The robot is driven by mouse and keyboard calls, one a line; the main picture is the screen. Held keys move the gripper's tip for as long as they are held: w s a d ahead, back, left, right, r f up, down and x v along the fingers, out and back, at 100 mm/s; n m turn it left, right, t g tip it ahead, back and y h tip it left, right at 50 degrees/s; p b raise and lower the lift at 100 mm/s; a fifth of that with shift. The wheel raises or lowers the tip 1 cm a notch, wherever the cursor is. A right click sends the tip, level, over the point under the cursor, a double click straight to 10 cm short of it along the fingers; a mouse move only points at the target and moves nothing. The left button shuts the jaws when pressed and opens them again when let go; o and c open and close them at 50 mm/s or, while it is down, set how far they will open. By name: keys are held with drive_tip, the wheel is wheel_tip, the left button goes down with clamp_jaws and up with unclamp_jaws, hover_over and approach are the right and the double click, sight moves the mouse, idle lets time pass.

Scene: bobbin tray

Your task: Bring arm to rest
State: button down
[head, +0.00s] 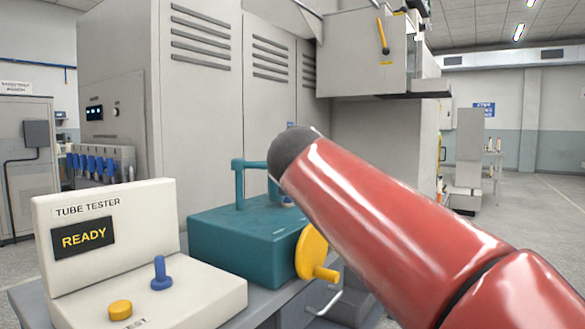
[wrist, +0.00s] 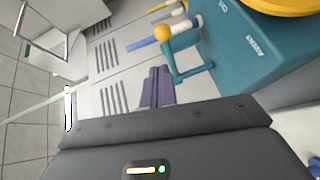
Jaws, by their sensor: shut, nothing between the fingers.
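My gripper (wrist: 157,88) shows in the wrist view, its two purple fingers together with nothing between them. In the head view my red arm reaches up and left across the right side, and the gripper itself is hidden. A teal machine (head: 245,245) with an upright teal bracket (head: 239,182) and a yellow handwheel (head: 313,254) stands on the bench behind the arm. In the wrist view the teal machine (wrist: 235,50) is at the upper right, and its bracket (wrist: 190,76) appears just right of my fingers. I cannot tell the gap between them.
A cream tube tester (head: 110,215) reading READY stands at the left of the bench (head: 40,295), with a blue peg (head: 159,272) and a yellow button (head: 120,310). Large grey cabinets (head: 200,90) stand behind. Open floor (head: 540,200) shows at the right.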

drive_tip(key=shift+s, duration=0.5)
